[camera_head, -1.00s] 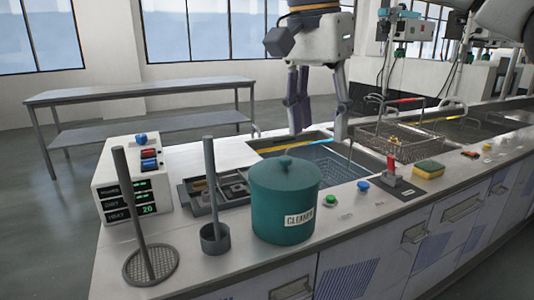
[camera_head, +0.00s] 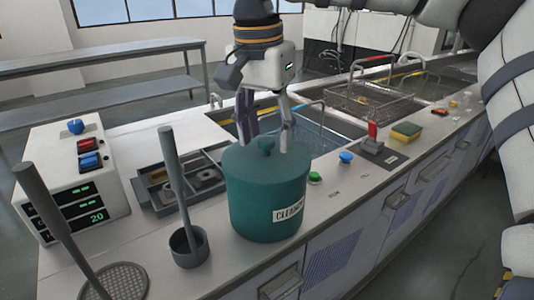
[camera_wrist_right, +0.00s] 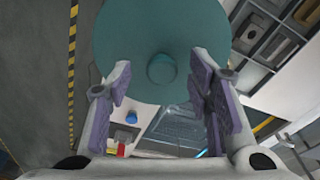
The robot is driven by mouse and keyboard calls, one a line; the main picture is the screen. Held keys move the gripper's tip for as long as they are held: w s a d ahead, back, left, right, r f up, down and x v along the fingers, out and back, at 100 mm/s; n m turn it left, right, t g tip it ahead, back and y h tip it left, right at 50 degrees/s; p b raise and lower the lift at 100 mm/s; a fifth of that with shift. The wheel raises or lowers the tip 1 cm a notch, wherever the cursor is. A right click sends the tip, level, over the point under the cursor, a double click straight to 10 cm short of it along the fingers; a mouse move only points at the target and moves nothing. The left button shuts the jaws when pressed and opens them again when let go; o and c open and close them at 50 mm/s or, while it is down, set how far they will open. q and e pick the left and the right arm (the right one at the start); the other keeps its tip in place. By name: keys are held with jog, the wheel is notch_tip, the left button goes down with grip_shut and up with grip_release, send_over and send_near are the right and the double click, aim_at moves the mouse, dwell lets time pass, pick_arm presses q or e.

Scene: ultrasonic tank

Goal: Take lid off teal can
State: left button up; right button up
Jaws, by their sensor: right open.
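The teal can (camera_head: 262,208) stands upright on the counter, with a label reading "CLEANER" in part on its front. Its teal lid (camera_head: 240,160) is on top, with a round knob (camera_head: 266,146) at the centre. My right gripper (camera_head: 268,140) is open just above and behind the lid, fingers pointing down. In the right wrist view the lid (camera_wrist_right: 130,40) fills the upper middle, and the knob (camera_wrist_right: 161,68) lies between and a little beyond the open fingertips (camera_wrist_right: 162,75), apart from both. My left gripper is not in view.
A dark holder with an upright rod (camera_head: 190,245) stands left of the can, beside a parts tray (camera_head: 150,195) and a control box (camera_head: 70,180). Green (camera_head: 314,177) and blue (camera_head: 346,157) buttons sit to its right. A sink with a wire basket (camera_head: 372,104) lies behind.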

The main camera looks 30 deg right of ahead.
jog(key=shift+w+f, duration=0.1)
jog(key=shift+f, duration=0.3)
grip_shut()
